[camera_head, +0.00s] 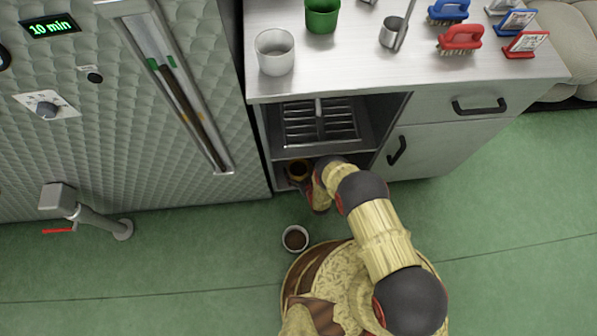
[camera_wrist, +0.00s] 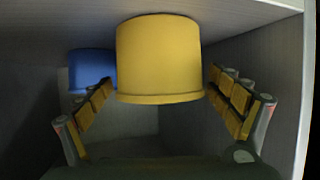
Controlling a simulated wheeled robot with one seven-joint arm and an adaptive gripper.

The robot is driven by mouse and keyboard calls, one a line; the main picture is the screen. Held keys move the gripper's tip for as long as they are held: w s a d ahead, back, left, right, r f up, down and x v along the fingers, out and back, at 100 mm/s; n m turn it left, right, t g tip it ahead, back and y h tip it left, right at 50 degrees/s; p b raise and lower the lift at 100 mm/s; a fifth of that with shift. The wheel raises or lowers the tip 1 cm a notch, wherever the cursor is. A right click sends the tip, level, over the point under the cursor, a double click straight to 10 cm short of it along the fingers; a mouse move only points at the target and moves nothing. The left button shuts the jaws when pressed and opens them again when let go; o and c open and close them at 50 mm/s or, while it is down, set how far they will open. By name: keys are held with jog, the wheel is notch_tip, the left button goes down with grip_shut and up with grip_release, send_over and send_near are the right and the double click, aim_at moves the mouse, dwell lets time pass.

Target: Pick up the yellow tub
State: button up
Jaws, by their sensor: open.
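The yellow tub (camera_wrist: 160,60) is large in the middle of the wrist view, inside the cabinet's low open compartment. My gripper (camera_wrist: 161,84) is open, with one finger on each side of the tub in the wrist view. Gaps show between the tub and both fingers, and I see no contact. In the head view my wrist hides part of the compartment opening.
A blue tub (camera_wrist: 92,70) stands behind and left of the yellow one. The compartment's side wall (camera_wrist: 286,80) is close on the right. A rack (camera_head: 318,125) fills the shelf above. A small bowl of brown stuff (camera_head: 295,238) is on the floor.

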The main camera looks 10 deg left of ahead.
jog(key=shift+c, duration=0.6)
jog(key=c, duration=1.4)
